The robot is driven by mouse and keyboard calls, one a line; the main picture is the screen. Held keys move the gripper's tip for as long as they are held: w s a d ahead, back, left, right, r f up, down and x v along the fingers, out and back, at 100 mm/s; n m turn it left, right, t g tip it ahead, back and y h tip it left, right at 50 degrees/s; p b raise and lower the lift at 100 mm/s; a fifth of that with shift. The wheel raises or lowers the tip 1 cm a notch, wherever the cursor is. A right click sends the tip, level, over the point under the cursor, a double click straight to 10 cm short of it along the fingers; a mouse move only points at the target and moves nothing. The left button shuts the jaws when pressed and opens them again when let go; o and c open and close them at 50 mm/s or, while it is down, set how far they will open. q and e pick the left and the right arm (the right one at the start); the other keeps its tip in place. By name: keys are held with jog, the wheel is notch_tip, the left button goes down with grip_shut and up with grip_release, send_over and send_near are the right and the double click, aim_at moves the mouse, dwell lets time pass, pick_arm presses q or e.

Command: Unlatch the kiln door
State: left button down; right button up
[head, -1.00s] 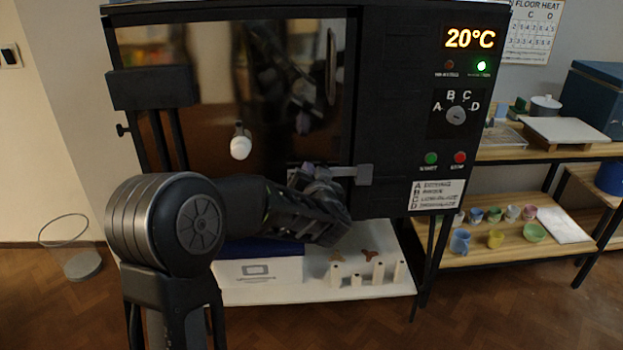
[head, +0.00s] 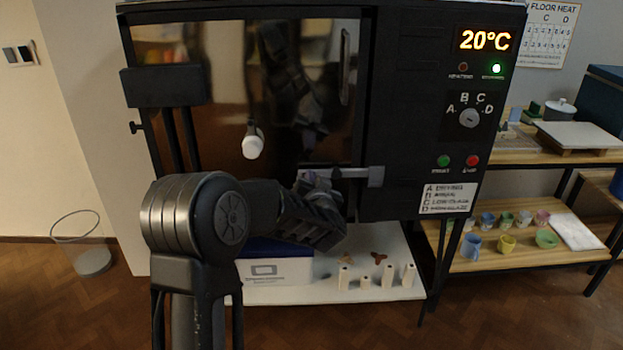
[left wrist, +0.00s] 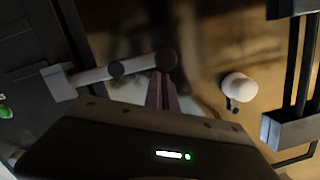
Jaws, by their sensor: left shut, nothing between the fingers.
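The kiln door (head: 225,75) is a dark glossy panel and looks closed. The latch (head: 350,172) is a grey bar lying about level across the door's right edge, reaching a bracket on the kiln body. In the left wrist view the latch bar (left wrist: 92,76) runs from the bracket at left to a round dark end. My left gripper (head: 322,184) is at the bar's left part. It is shut and empty; its fingertips (left wrist: 160,78) overlap the bar just beside its round end. I cannot tell if they touch. My right gripper is not in view.
A white plug (head: 253,144) sticks out of the door. A vertical handle (head: 345,68) is on the door. A control panel (head: 470,110) reads 20°C. Below, a white shelf (head: 390,292) holds a box and small posts. Pottery shelves (head: 555,258) stand at right.

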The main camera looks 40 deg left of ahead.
pick_arm(q)
jog(key=shift+f, duration=0.2)
jog(key=shift+s+a+f+n+b, duration=0.1)
jog(key=shift+n+b, duration=0.2)
jog(key=shift+b, duration=0.1)
jog(key=w+d+f+n+t+h+b, duration=0.2)
jog(key=f+n+b, duration=0.7)
jog(key=b, duration=1.2)
jog(key=d+n, duration=0.1)
jog(key=n, duration=0.3)
jog(key=shift+w+f+t+h+b, duration=0.2)
jog(key=shift+t+h+b, duration=0.1)
jog(key=shift+b, duration=0.05)
jog(key=shift+d, duration=0.15)
